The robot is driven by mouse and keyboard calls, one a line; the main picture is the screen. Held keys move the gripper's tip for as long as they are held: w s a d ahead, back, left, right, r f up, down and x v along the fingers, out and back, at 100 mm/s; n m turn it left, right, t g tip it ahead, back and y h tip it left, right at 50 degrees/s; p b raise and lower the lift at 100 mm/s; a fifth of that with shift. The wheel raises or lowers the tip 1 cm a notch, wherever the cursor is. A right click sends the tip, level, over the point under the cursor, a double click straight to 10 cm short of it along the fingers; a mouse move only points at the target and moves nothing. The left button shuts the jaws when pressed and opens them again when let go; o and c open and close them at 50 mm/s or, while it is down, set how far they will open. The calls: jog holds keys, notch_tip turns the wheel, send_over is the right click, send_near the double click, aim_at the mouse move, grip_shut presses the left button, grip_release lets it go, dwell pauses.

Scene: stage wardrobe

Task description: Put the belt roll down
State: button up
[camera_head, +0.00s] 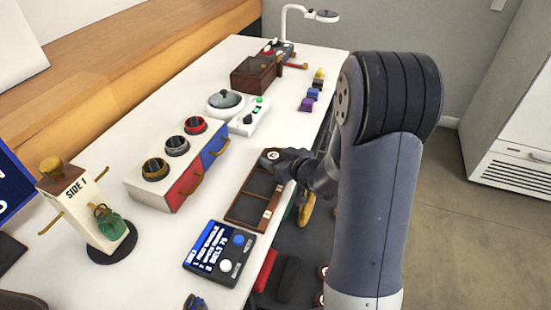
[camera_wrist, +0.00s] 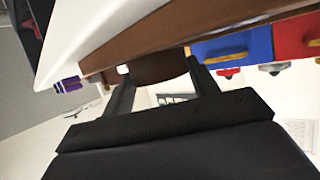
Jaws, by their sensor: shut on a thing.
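My gripper (camera_head: 283,160) is at the far end of the brown compartment tray (camera_head: 240,212) on the white table. In the wrist view, the two dark fingers of my gripper (camera_wrist: 158,72) are closed on the sides of a brown rounded thing, which looks like the belt roll (camera_wrist: 157,64). It is close against the brown tray edge (camera_wrist: 135,43); I cannot tell whether it rests on the tray floor. In the head view the roll is mostly hidden by my gripper. The nearer tray compartments look dark and empty.
A display panel (camera_head: 218,252) lies just in front of the tray. A box with red and blue drawers (camera_head: 178,170) stands left of it. A white device with a round lid (camera_head: 236,110) stands behind. Small coloured spools (camera_head: 311,95) line the table's right edge.

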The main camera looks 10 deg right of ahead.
jog(key=shift+f, duration=0.15)
jog(key=o, duration=1)
jog(key=shift+r, duration=0.3)
jog(key=p+v, duration=0.2)
jog(key=v, duration=1)
jog(key=shift+f, duration=0.1)
jog(key=shift+o, duration=0.4)
